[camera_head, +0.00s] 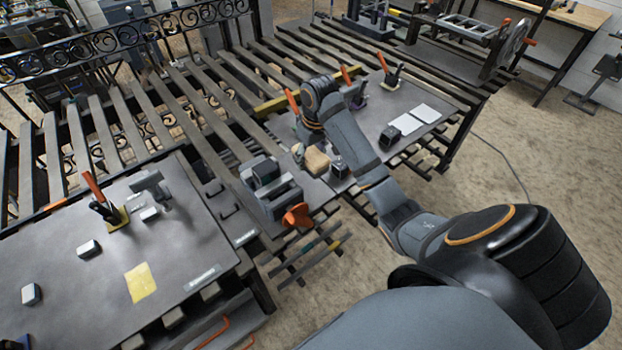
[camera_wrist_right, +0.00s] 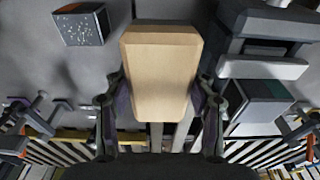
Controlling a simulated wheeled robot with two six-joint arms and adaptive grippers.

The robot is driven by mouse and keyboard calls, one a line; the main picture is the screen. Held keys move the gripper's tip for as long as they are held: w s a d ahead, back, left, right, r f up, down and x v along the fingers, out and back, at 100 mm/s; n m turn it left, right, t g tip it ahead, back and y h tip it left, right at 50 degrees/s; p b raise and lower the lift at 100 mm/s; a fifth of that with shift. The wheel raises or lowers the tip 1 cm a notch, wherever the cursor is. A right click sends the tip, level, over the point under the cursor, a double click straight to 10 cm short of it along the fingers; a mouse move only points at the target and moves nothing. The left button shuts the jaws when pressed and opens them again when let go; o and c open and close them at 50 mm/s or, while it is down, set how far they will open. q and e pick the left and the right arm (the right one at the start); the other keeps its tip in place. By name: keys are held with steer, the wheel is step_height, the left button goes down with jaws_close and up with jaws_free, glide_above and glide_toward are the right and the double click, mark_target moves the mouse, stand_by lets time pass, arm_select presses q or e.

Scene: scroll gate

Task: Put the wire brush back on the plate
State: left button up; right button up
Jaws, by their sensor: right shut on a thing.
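The wire brush shows as a tan wooden block (camera_wrist_right: 160,72) in the right wrist view and as a small tan block (camera_head: 316,160) in the head view; no bristles are visible. My right gripper (camera_wrist_right: 160,108) is shut on it, one finger on each long side. In the head view the gripper is mostly hidden behind its own wrist. Whether the brush touches the surface below cannot be told. A dark metal plate (camera_head: 405,97) lies on the slatted bench beyond my right arm, and a larger one (camera_head: 190,235) is at left. My left gripper is not in view.
A grey vise (camera_head: 270,193) with an orange handle stands left of the brush. A small dark box (camera_wrist_right: 83,25) is close to it. Orange-handled clamps (camera_head: 390,80) and white cards (camera_head: 426,113) are on the right plate. A scrolled gate panel (camera_head: 110,42) is at the back left.

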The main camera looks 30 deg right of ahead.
steer(key=b, duration=0.3)
glide_above(310, 184)
steer(key=f, duration=0.5)
steer(key=shift+s, duration=0.3)
steer(key=shift+f, duration=0.15)
steer(key=shift+w+f, duration=0.1)
steer(key=shift+f, duration=0.1)
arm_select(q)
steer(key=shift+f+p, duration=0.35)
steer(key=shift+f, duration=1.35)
arm_select(e)
steer(key=shift+f, duration=1.8)
steer(key=o, duration=1.2)
steer(key=shift+f, duration=0.15)
